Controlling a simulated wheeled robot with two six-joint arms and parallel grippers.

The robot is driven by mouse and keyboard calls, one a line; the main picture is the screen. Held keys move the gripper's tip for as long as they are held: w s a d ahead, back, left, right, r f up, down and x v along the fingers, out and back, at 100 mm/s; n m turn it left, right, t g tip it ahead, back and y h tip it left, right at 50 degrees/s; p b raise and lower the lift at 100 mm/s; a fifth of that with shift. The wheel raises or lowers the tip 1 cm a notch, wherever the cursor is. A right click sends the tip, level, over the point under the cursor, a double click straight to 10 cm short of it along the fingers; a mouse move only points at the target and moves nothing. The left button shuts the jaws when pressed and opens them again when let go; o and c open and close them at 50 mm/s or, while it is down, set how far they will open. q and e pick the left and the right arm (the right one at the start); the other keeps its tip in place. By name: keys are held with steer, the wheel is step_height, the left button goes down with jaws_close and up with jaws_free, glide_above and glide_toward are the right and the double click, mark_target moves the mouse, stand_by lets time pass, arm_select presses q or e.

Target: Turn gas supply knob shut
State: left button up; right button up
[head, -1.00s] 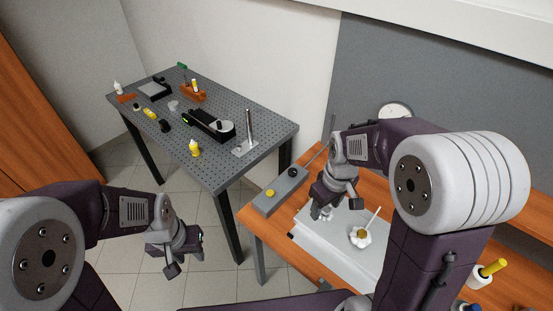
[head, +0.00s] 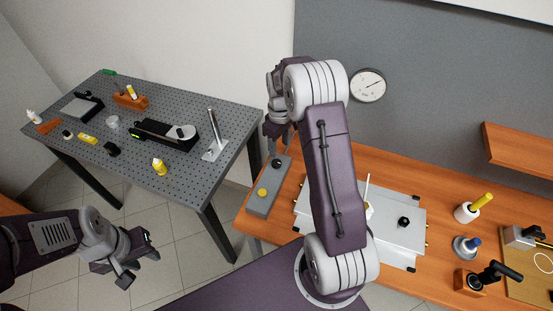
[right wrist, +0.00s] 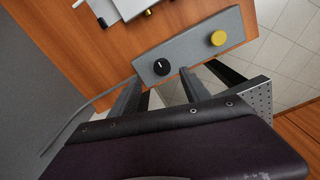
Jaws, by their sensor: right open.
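A grey control box (head: 261,204) lies on the wooden bench's left end. It carries a black knob (head: 277,162) and a yellow knob (head: 262,192). In the right wrist view the black knob (right wrist: 161,67) has a small white mark and the yellow knob (right wrist: 218,38) is plain. No label shows which is the gas supply knob. My right gripper (head: 278,146) is open near the black-knob end of the box. In the right wrist view its fingers (right wrist: 160,80) lie either side of the black knob's line, apart from it. My left gripper (head: 138,266) is open and empty over the floor.
A grey perforated table (head: 200,105) with small tools and bottles stands left of the bench. A grey-white plate (head: 390,240) lies right of the box, partly behind my right arm. A round gauge (head: 368,85) hangs on the wall.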

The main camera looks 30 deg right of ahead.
mark_target(277, 162)
steer(key=f, duration=0.2)
steer(key=f+p, duration=0.1)
steer(key=f, duration=0.2)
steer(key=w+f, duration=0.1)
steer(key=f, duration=0.2)
steer(key=shift+a, duration=0.3)
steer(key=shift+s+f, duration=0.2)
steer(key=shift+f, duration=0.15)
steer(key=shift+w, duration=0.15)
jaws_close()
